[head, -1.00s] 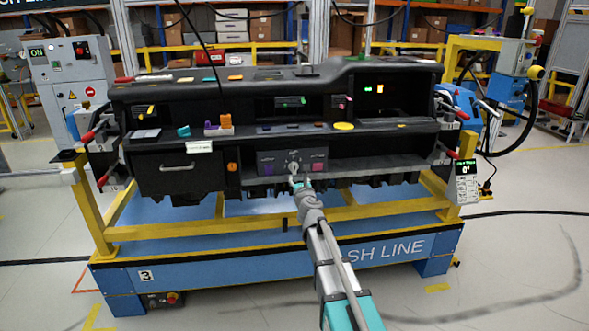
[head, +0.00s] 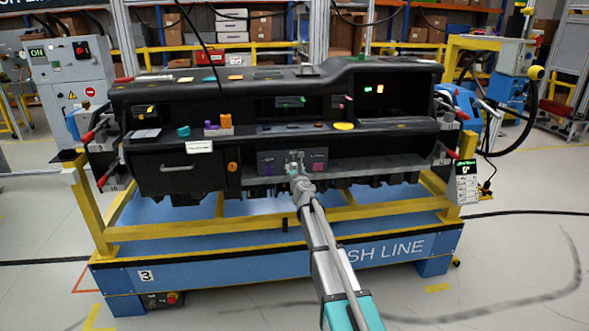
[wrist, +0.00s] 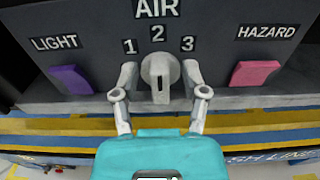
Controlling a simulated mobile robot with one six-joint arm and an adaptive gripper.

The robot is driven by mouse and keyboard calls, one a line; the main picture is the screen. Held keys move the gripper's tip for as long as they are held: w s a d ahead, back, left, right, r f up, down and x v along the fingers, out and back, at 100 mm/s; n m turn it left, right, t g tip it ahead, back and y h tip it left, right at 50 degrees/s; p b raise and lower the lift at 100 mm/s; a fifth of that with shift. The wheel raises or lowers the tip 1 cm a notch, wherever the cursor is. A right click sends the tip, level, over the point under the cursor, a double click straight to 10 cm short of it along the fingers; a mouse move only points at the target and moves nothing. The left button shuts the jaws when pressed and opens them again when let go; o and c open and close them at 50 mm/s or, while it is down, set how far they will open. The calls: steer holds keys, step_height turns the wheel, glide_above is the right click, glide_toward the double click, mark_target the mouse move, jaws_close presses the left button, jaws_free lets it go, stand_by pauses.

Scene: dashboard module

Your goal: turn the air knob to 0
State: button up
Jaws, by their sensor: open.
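The air knob (wrist: 160,72) is a round grey dial with a raised grip under the word AIR in the wrist view. The numbers 1, 2 and 3 are printed around its top; a dark slot shows on the lower part of the grip. No 0 is readable from here. My gripper (wrist: 160,80) is open, with one finger on each side of the knob and a visible gap to it. In the head view my gripper (head: 296,172) is at the control panel (head: 266,163) and hides most of the knob.
A purple LIGHT switch (wrist: 71,79) is left of the knob and a pink HAZARD switch (wrist: 254,73) is right of it. A shelf (head: 375,168) runs right of the panel. A yellow rail (head: 200,231) crosses below the dashboard.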

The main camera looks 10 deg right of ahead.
jaws_close()
steer(key=shift+n, duration=0.3)
steer(key=n, duration=0.3)
steer(key=shift+w+a+n, duration=0.1)
steer(key=shift+a+n, duration=0.1)
steer(key=shift+n, duration=0.2)
steer(key=n, duration=0.4)
steer(key=shift+a+f+n, duration=0.1)
steer(key=shift+a+n, duration=0.1)
steer(key=shift+n, duration=0.1)
steer(key=n, duration=0.4)
steer(key=shift+a+f+n+b, duration=0.1)
steer(key=shift+f+n+b, duration=0.1)
steer(key=shift+n+b, duration=0.1)
steer(key=shift+w+f+n, duration=0.1)
steer(key=shift+f+n, duration=0.05)
steer(key=shift+n, duration=2.05)
